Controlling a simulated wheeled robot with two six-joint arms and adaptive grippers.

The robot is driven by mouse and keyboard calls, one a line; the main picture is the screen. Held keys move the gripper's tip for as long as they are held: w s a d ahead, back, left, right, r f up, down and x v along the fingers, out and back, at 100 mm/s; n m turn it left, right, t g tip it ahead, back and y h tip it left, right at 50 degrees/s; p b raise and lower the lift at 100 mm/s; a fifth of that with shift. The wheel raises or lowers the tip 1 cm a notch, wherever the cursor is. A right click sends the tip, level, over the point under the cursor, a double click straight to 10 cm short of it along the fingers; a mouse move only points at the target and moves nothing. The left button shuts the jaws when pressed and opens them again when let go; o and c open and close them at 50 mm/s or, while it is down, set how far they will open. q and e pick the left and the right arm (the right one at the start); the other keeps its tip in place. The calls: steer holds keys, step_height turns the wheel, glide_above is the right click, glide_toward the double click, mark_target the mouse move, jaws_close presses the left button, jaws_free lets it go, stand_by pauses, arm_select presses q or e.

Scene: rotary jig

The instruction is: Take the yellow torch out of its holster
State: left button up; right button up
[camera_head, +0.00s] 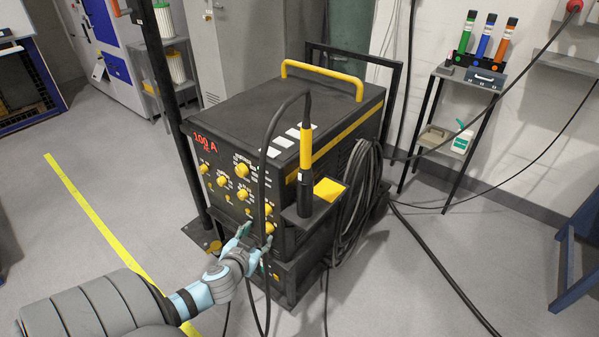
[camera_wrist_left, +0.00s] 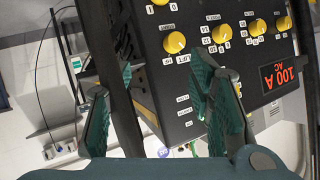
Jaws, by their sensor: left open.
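The yellow torch (camera_head: 306,146) stands upright in its black holster (camera_head: 304,196) at the front right corner of the welding machine (camera_head: 245,190). A black cable leaves the torch's top and loops down in front of the panel. My left gripper (camera_head: 256,235) is open and empty, below and left of the holster, near the lower panel and the hanging cable. I cannot tell whether it touches the cable. In the left wrist view its spread fingers (camera_wrist_left: 152,85) stand before the knob panel. I cannot make out the torch there. My right gripper is not in view.
Coiled cable (camera_head: 358,200) hangs on the machine's right side. A dark upright post (camera_head: 166,100) stands at its left.

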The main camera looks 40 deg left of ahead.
arm_select(q)
steer(key=w+d+r+t, duration=0.3)
steer(key=r, duration=0.8)
steer(key=n+t, duration=0.1)
steer(key=t, duration=0.2)
glide_toward(304, 155)
steer(key=shift+h, duration=0.4)
steer(key=x, duration=1.1)
steer(key=shift+a+r, duration=0.1)
steer(key=shift+a, duration=0.15)
steer(key=shift+w, duration=0.15)
jaws_close()
